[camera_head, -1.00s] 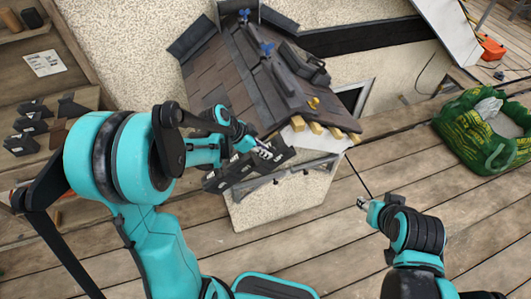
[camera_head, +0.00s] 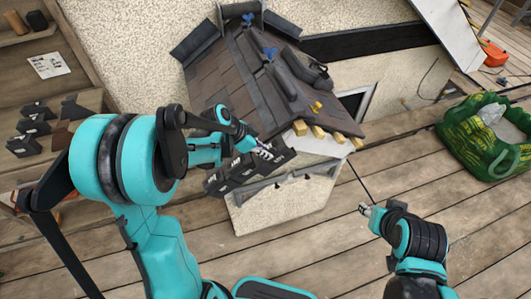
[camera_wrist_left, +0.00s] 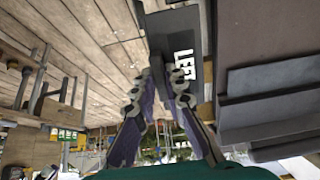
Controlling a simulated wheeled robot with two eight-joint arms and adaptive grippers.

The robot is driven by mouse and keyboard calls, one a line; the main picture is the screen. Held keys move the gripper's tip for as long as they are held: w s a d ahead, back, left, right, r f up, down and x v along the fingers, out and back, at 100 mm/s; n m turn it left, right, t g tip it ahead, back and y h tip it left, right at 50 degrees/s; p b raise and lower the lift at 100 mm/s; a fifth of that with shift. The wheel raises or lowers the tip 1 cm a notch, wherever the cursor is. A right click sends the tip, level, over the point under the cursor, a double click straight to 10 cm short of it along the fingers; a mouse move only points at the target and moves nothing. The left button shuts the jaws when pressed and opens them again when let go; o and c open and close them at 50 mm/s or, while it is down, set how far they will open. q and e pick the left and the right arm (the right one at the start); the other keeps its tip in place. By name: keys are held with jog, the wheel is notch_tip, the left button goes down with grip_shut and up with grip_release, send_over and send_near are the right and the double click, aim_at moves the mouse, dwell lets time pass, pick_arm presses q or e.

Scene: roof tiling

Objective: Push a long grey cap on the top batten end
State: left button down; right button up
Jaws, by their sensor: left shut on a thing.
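My left gripper (camera_head: 266,153) is at the near left edge of the small tiled roof (camera_head: 225,72). In the left wrist view its fingers (camera_wrist_left: 160,85) are shut on a dark grey cap (camera_wrist_left: 180,38) with white "LEFT" lettering. In the head view a stepped row of dark grey caps (camera_head: 222,181) runs along this roof edge, with the gripper by its upper part. The fingers partly hide the held cap's contact with the roof. Bare yellow batten ends (camera_head: 318,131) show on the right slope's near edge. My right gripper (camera_head: 364,210) is apart, over the deck, too small to read.
Spare dark caps (camera_head: 32,128) lie on the shelf at left. A grey ridge piece (camera_head: 280,80) and a yellow piece (camera_head: 315,107) are on the roof. A green bag (camera_head: 485,135) stands on the right. The wooden deck (camera_head: 330,255) in front is mostly clear.

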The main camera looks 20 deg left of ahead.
pick_arm(q)
jog(key=shift+w+a, duration=0.15)
jog(key=shift+w, duration=0.05)
dwell(0.4)
jog(key=shift+w+a, duration=0.15)
jog(key=shift+w, duration=0.05)
jog(key=shift+w+a, duration=0.1)
jog(key=shift+w, duration=0.1)
dwell(0.4)
jog(key=shift+w+a, duration=0.2)
jog(key=shift+w, duration=0.1)
jog(key=shift+w+a+b, duration=0.3)
jog(key=shift+w+b, duration=0.05)
jog(key=shift+w, duration=0.1)
dwell(1.2)
jog(key=c, duration=1.5)
grip_release()
